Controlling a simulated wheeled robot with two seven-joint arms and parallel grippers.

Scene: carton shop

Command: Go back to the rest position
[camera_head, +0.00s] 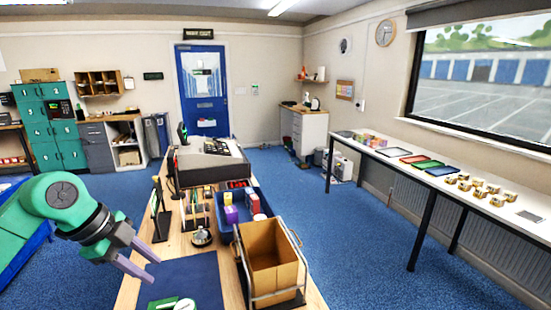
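My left gripper (156,271) comes in from the left, over the left edge of the wooden counter (128,291). Its two fingers are spread apart with nothing between them. They point right, towards the dark blue mat (205,278). A small green and white thing (166,302) shows on the mat at the bottom edge, partly cut off. My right gripper is not in view.
An open carton (272,262) stands in a metal frame right of the mat. Behind are a blue crate (224,222) with small boxes, a till (210,160) and a slim stand (160,212). A long table (400,166) lines the right wall. Blue floor between is clear.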

